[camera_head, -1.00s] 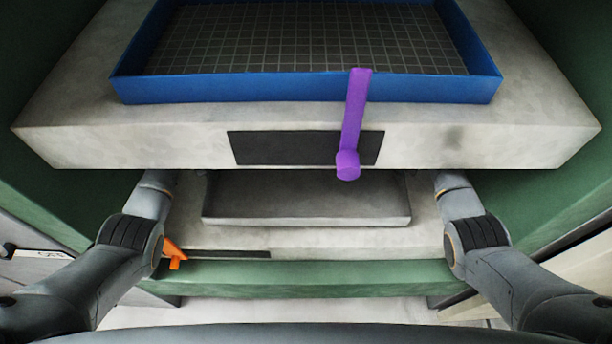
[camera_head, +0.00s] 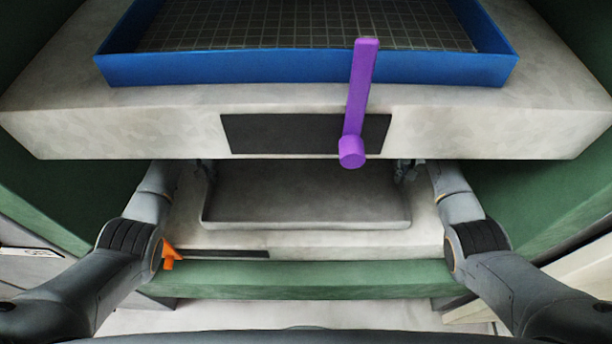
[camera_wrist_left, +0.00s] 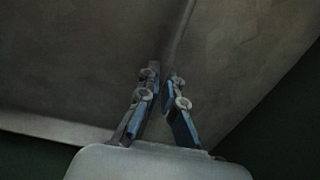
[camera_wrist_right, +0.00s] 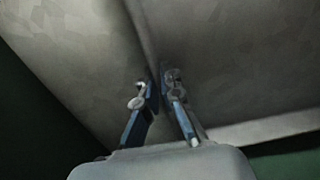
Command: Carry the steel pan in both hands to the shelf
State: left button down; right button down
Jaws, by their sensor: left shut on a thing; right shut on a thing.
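The steel pan (camera_head: 305,195), a shallow grey rectangular tray, is level under the overhanging upper slab, over the lower pale slab. Its far part is hidden. My left gripper (camera_head: 205,166) is shut on the pan's left wall, and my right gripper (camera_head: 404,168) is shut on its right wall. In the left wrist view, the fingers (camera_wrist_left: 159,78) pinch a thin grey edge. In the right wrist view, the fingers (camera_wrist_right: 160,82) do the same. I cannot tell whether the pan touches the slab below. I cannot make out a separate shelf for certain.
The thick upper slab (camera_head: 80,125) overhangs the pan and carries a blue-walled tray (camera_head: 300,67). A purple lever (camera_head: 358,95) hangs at its front. An orange lever (camera_head: 169,256) is by my left forearm. Green panels (camera_head: 540,205) stand on both sides; a green ledge (camera_head: 310,280) runs in front.

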pick_arm(q)
jog(key=shift+f, duration=0.35)
pick_arm(e)
jog(key=shift+f, duration=0.35)
pick_arm(q)
jog(key=c, duration=1.5)
grip_release()
jog(key=shift+r, duration=0.1)
pick_arm(e)
jog(key=c, duration=1.5)
grip_release()
jog(key=shift+r, duration=0.1)
pick_arm(q)
notch_tip(320, 180, up, 7)
jog(key=shift+r, duration=0.25)
pick_arm(e)
jog(key=shift+r, duration=0.25)
notch_tip(320, 180, up, 7)
jog(key=shift+r, duration=0.1)
pick_arm(q)
jog(key=shift+s, duration=0.1)
